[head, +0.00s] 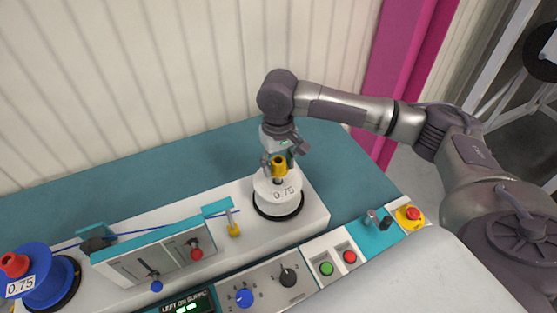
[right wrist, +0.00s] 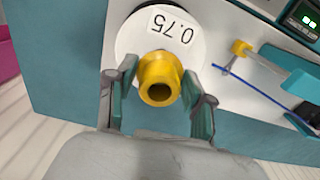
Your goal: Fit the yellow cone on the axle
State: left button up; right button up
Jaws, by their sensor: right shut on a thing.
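The yellow cone (head: 279,165) is at the top centre of the white reel labelled 0.75 (head: 276,197), on the right side of the machine. My right gripper (head: 279,161) comes down from above and is shut on the cone, with a finger on either side. In the right wrist view the cone (right wrist: 160,80) sits between the two fingertips, its round dark hole facing the camera, with the white reel (right wrist: 165,35) behind it. A small dark part, perhaps the axle, shows just under the cone in the head view; how far the cone sits on it cannot be told. My left gripper is not in view.
A blue reel with a red cone (head: 14,265) stands at the far left. A teal-edged panel with levers (head: 155,260) and a yellow guide post (head: 234,228) lie between the reels. Buttons, knobs and a red emergency stop (head: 412,213) line the front. The teal tabletop behind is clear.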

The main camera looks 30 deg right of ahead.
jog(key=shift+f, duration=1)
jog(key=shift+f+p, duration=0.3)
jog(key=shift+p, duration=0.05)
jog(key=shift+f, duration=0.25)
jog(key=o, duration=1.2)
jog(key=shift+o, duration=0.2)
jog(key=o, duration=0.3)
